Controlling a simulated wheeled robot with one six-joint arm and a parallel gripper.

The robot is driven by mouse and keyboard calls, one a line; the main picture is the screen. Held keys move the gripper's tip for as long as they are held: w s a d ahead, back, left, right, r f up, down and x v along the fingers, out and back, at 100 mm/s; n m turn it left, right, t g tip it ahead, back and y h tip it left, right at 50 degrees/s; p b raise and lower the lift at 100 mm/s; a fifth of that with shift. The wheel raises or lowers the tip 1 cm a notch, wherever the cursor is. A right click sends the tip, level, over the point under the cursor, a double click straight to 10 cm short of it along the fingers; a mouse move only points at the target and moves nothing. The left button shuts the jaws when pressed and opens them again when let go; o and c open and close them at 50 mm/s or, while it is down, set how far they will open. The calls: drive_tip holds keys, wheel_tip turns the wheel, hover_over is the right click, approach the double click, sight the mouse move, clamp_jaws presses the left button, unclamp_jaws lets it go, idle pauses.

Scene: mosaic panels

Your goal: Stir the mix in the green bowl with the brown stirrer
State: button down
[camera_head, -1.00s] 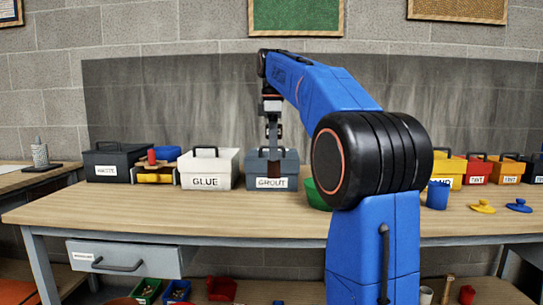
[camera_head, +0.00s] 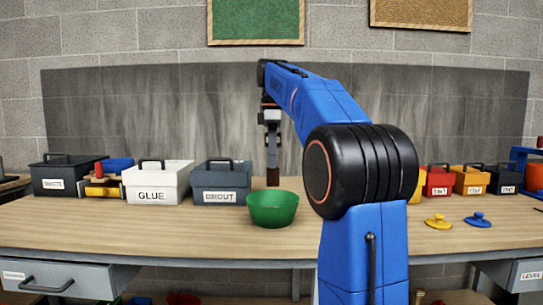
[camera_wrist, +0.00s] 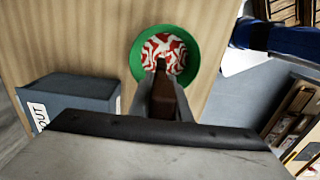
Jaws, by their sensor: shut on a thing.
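The green bowl (camera_head: 273,211) stands on the workbench, right of the grout box. In the wrist view the green bowl (camera_wrist: 137,62) holds a red and white swirled mix (camera_wrist: 164,54). My gripper (camera_head: 271,138) is above the bowl and pointing down. It is shut on the brown stirrer (camera_head: 273,170), which hangs upright. The stirrer's lower end is above the bowl's far rim in the head view. In the wrist view the stirrer (camera_wrist: 164,100) overlaps the near part of the bowl.
The grey grout box (camera_head: 221,182) stands close left of the bowl, with the white glue box (camera_head: 157,183) and black waste box (camera_head: 60,176) beyond. Yellow and blue lids (camera_head: 478,220) lie at the right. The bench front (camera_head: 200,240) is clear.

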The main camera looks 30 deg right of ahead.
sight(271, 185)
drive_tip(key=shift+w+d+f, duration=0.15)
drive_tip(key=shift+w+f, duration=0.1)
drive_tip(key=shift+f, duration=1.25)
drive_tip(key=shift+w+d+f, duration=0.15)
drive_tip(key=shift+w+f, duration=0.1)
drive_tip(key=shift+f, duration=1.3)
drive_tip(key=shift+w+d+f, duration=0.15)
drive_tip(key=shift+w+f, duration=0.1)
drive_tip(key=shift+f, duration=1.25)
drive_tip(key=shift+a+f, duration=0.15)
drive_tip(key=shift+a, duration=0.05)
drive_tip(key=shift+s+a+f, duration=0.1)
drive_tip(key=shift+s+a, duration=0.2)
drive_tip(key=shift+s, duration=0.3)
drive_tip(key=shift+s+a+f, duration=0.1)
drive_tip(key=shift+s+a, duration=0.2)
drive_tip(key=shift+s, duration=0.3)
drive_tip(key=shift+f, duration=0.35)
